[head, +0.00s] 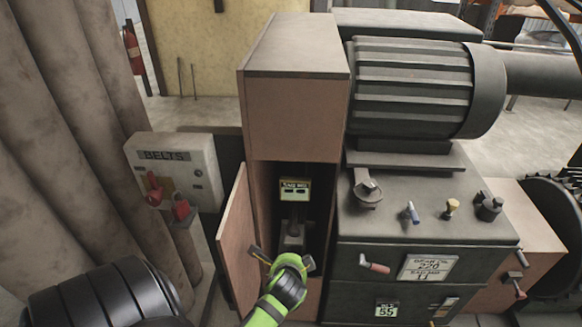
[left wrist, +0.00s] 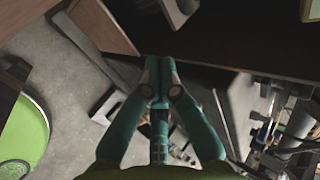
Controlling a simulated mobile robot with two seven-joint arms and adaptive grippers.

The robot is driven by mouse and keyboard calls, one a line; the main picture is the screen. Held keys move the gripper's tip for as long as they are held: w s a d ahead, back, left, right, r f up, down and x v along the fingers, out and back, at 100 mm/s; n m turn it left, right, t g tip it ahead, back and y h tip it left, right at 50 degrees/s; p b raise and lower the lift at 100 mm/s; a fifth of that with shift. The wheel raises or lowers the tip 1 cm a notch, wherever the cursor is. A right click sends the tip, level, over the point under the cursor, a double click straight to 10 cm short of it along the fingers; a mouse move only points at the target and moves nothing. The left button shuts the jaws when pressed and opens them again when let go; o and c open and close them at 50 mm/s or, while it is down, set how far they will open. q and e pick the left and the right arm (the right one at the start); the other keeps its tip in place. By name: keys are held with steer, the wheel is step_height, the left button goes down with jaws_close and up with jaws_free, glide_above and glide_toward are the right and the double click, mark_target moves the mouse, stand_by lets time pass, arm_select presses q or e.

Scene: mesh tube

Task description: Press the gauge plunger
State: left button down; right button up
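The gauge (head: 295,189), a small yellow-framed panel with faint lettering, is inside an open brown cabinet (head: 297,118). Below it a dark upright stem (head: 294,224) stands on a grey block (head: 291,243); I cannot tell for sure whether this is the plunger. My left gripper (head: 284,262), green and black, is in front of the cabinet opening, below and nearer than the stem. It hides the lower part of the opening. In the left wrist view its teal fingers (left wrist: 160,66) meet at the tips with nothing visible between them. My right gripper is not in view.
The cabinet door (head: 238,243) stands open on the left. A dark machine (head: 420,240) with knobs and a ribbed motor (head: 410,88) borders the cabinet on the right. A pale "BELTS" box (head: 175,170) with red levers is further left.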

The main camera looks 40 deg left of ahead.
mark_target(294, 233)
arm_select(q)
steer(key=w+a+r+x, duration=0.1)
steer(key=r+x, duration=0.1)
steer(key=x, duration=1)
steer(key=shift+w+f+p, duration=0.2)
steer(key=shift+w+p, duration=0.15)
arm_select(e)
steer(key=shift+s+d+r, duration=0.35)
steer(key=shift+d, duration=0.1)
arm_select(q)
steer(key=shift+a, duration=0.15)
